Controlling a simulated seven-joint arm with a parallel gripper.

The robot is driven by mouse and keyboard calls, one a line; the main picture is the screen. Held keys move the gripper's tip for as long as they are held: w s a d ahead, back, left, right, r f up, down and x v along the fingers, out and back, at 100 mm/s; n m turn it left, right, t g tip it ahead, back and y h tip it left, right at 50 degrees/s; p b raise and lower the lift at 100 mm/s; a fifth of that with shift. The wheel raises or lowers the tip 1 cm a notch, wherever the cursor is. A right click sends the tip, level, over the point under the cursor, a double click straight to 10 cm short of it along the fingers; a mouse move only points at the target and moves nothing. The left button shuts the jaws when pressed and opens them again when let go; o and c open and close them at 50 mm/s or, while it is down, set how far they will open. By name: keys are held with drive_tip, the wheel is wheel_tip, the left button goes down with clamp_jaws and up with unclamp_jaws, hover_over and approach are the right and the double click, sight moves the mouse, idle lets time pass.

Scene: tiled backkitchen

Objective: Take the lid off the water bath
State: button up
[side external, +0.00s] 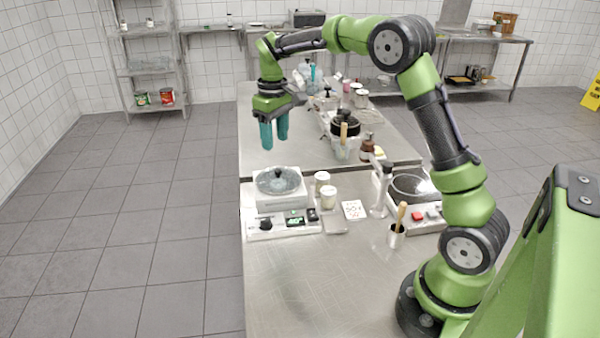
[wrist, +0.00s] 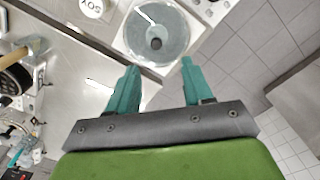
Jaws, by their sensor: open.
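The water bath (side external: 280,197) is a pale box with a round opening and a front panel of knobs and a green display. Its lid (side external: 277,181) is a clear round disc with a dark knob in the middle, and it sits on the bath. The lid also shows in the wrist view (wrist: 157,32) at top centre, with its knob at the middle. My gripper (side external: 274,146) has teal fingers pointing down and is open and empty. It hangs above the table, behind the bath and clear of the lid. In the wrist view the fingers (wrist: 157,75) stand apart, short of the lid.
A label card (side external: 354,210), a hotplate unit (side external: 412,190) and a small metal cup with a wooden handle (side external: 396,236) are farther right. A clear tub with a black-lidded pot (side external: 345,125) stands behind.

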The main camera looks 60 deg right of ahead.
hover_over(278, 169)
drive_tip(key=f, duration=0.4)
drive_tip(key=shift+s+a+f, duration=0.1)
drive_tip(key=shift+a, duration=0.3)
drive_tip(key=f, duration=0.5)
drive_tip(key=shift+d+f, duration=0.1)
drive_tip(key=shift+d, duration=0.2)
clamp_jaws()
